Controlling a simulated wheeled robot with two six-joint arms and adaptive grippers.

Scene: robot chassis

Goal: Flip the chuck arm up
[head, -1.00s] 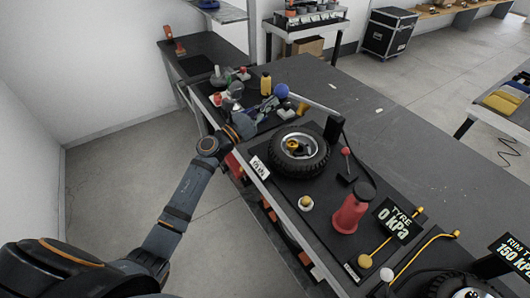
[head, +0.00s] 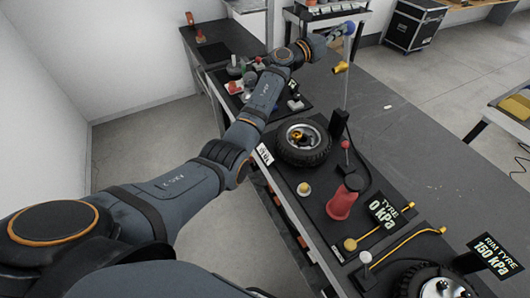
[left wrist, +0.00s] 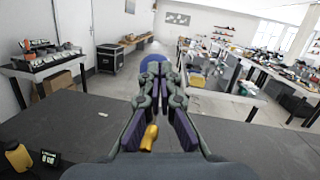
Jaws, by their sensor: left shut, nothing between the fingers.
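The chuck arm (head: 347,92) is a thin pale rod standing nearly upright from a black post (head: 338,124) beside a small tyre (head: 302,142). A blue ball knob (head: 348,28) is at its top, and a yellow chuck (head: 341,67) hangs below the knob. My left gripper (head: 338,32) is beside the knob, reaching in from the left. In the left wrist view my left gripper (left wrist: 155,72) is shut and empty, with the blue knob (left wrist: 153,61) just past its fingertips and the yellow chuck (left wrist: 149,138) below. Whether the fingers touch the knob I cannot tell. My right gripper is out of view.
A red bottle (head: 343,198), a "TYRE 0 kPa" display (head: 386,213) and a second tyre (head: 408,282) are on the bench's near side. Small items stand at the back left, partly behind my left arm.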

